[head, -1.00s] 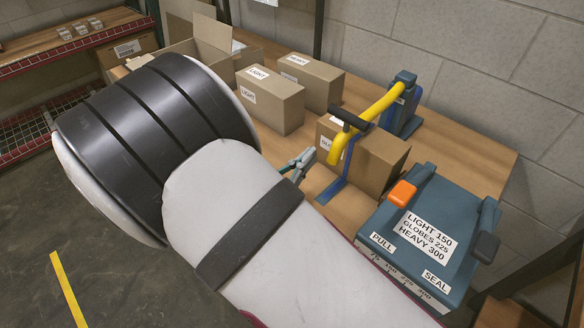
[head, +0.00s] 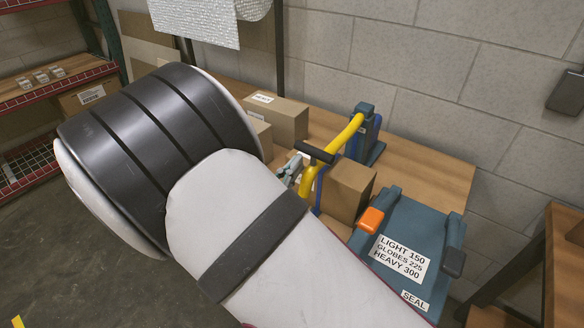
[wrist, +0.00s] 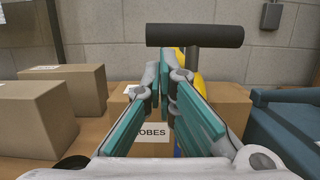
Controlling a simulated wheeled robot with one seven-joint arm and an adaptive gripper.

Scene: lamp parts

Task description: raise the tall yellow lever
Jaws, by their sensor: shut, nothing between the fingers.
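The tall yellow lever (head: 337,148) rises from a blue stand (head: 370,137) at the back of the bench and curves down toward me, with a black crossbar handle (head: 315,152). In the wrist view the black handle (wrist: 195,36) lies across the top, just above and beyond my fingertips, and a bit of yellow shows behind my right finger. My gripper (head: 292,169) is shut and empty, close to the left of the lever's handle end. In the wrist view my gripper (wrist: 166,75) points toward the handle. I cannot tell whether they touch.
A cardboard box (head: 349,190) sits below the lever; its label partly shows in the wrist view. More boxes (head: 276,118) stand to the left. A block wall is behind.

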